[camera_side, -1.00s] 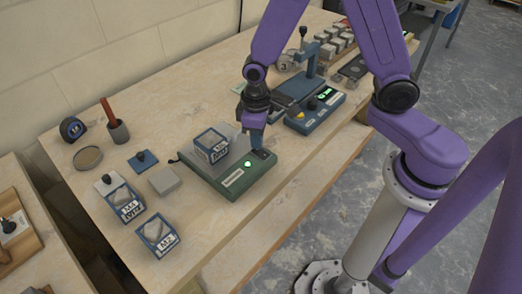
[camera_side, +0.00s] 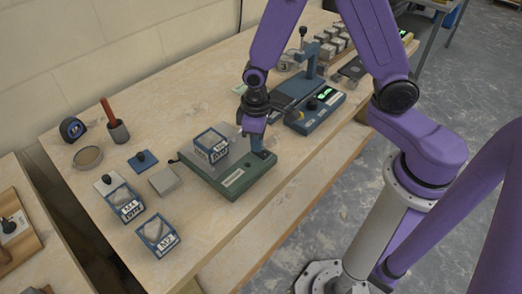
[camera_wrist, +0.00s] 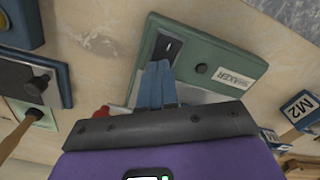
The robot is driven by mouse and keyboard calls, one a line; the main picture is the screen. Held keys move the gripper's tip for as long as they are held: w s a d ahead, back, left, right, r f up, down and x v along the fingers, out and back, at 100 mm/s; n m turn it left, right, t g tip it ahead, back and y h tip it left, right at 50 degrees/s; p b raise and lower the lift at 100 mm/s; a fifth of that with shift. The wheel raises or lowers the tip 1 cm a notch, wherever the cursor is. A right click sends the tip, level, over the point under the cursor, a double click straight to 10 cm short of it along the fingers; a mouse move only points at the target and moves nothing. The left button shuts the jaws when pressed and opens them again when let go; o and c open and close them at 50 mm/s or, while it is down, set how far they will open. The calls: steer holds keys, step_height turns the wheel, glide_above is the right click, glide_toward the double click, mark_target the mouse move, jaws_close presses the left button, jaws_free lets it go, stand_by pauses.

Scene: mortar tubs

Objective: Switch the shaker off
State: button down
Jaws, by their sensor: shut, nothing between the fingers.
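The shaker (camera_side: 232,184) is a green box with a grey plate on top, standing on the wooden table. A blue-rimmed tub (camera_side: 211,146) sits on its plate. In the wrist view the shaker (camera_wrist: 215,52) shows its label, a black rocker switch (camera_wrist: 168,46) and a round lamp (camera_wrist: 202,69), which is dark. My gripper (camera_side: 258,153) is shut and empty, pointing down over the switch end of the shaker. In the wrist view the fingertips (camera_wrist: 158,64) are right beside the near end of the switch; I cannot tell whether they touch it.
Tubs M1 (camera_side: 126,207) and M2 (camera_side: 157,236) stand at the front left, with a grey block (camera_side: 165,181) near them. A blue device (camera_side: 318,112) with a green display stands behind to the right. A cup with a red handle (camera_side: 118,131) stands at the left.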

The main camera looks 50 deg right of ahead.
steer(key=shift+r, duration=3.5)
steer(key=s+d+r+n, duration=0.3)
steer(key=s+r, duration=0.1)
steer(key=s, duration=0.6)
steer(key=s+d+r+n, duration=0.3)
steer(key=s+r, duration=0.1)
steer(key=s, duration=0.6)
steer(key=shift+s+n, duration=0.15)
steer(key=shift+n, duration=0.15)
steer(key=shift+f, duration=0.1)
